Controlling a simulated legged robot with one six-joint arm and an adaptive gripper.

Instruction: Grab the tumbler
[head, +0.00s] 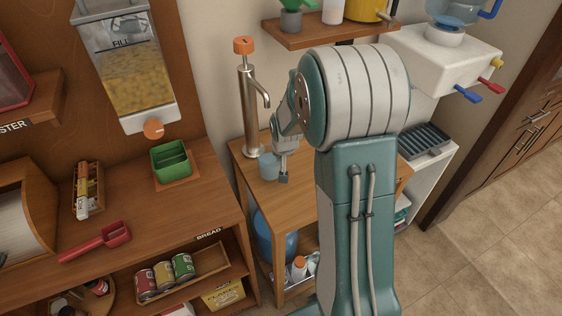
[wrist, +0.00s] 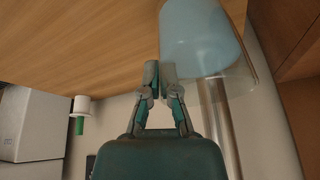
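The tumbler (head: 268,166) is a small light-blue cup. It stands upright on the wooden table beside the base of a metal tap post. In the wrist view, the blue tumbler (wrist: 200,38) is large at the top, with a clear outer edge on its right. My gripper (head: 283,179) is just right of the tumbler in the head view. In the wrist view, my gripper (wrist: 160,72) has its fingertips close together, with nothing visible between them. The right fingertip overlaps the tumbler's lower left edge in the picture; I cannot tell whether they touch.
The metal tap post (head: 250,110) with an orange top rises close behind the tumbler. A wooden shelf (head: 328,30) hangs above. A white dispenser (head: 445,58) is at right. The wooden table (head: 300,197) has bare room in front. My arm hides part of its right side.

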